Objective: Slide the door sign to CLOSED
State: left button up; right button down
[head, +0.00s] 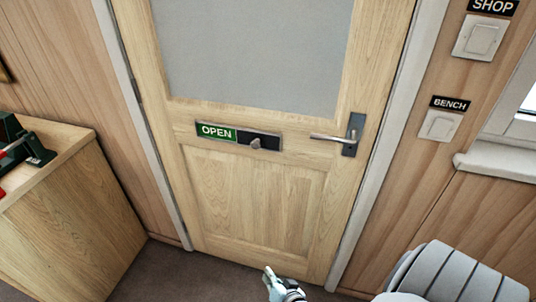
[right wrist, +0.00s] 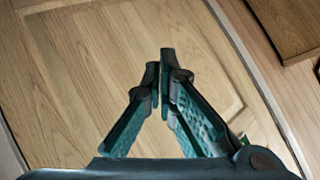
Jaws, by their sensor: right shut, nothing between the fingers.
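The door sign (head: 238,136) is mounted on the wooden door below its frosted window. Its left part is green and reads OPEN; its right part is dark. A grey knob (head: 256,143) sits on the dark part, just right of the green. My right gripper (head: 268,270) is low in front of the door's bottom edge, well below the sign and touching nothing visible. In the right wrist view its fingers (right wrist: 160,62) meet at the tips with nothing between them. The sign is not clearly seen in that view. My left gripper is out of view.
A lever handle (head: 335,138) is on the door, right of the sign. Switches labelled SHOP (head: 482,38) and BENCH (head: 439,125) are on the right wall. A wooden cabinet (head: 75,225) stands at the left. The space before the sign is clear.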

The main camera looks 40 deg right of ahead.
jog(key=w+d+r+m+h, duration=0.3)
jog(key=r+m, duration=0.3)
jog(key=r, duration=0.3)
jog(key=w+d+r+m+t+h, duration=0.1)
jog(key=w+d+r+m+h, duration=0.1)
jog(key=d+r+m+h, duration=0.2)
jog(key=w+d+r+m+t+h+p, duration=0.1)
jog(key=w+d+r+m+h, duration=0.2)
jog(key=r+m, duration=0.6)
notch_tip(320, 180, up, 6)
jog(key=shift+w+d+r+m, duration=0.2)
jog(key=shift+w+r+m, duration=0.05)
jog(key=shift+w+m, duration=0.1)
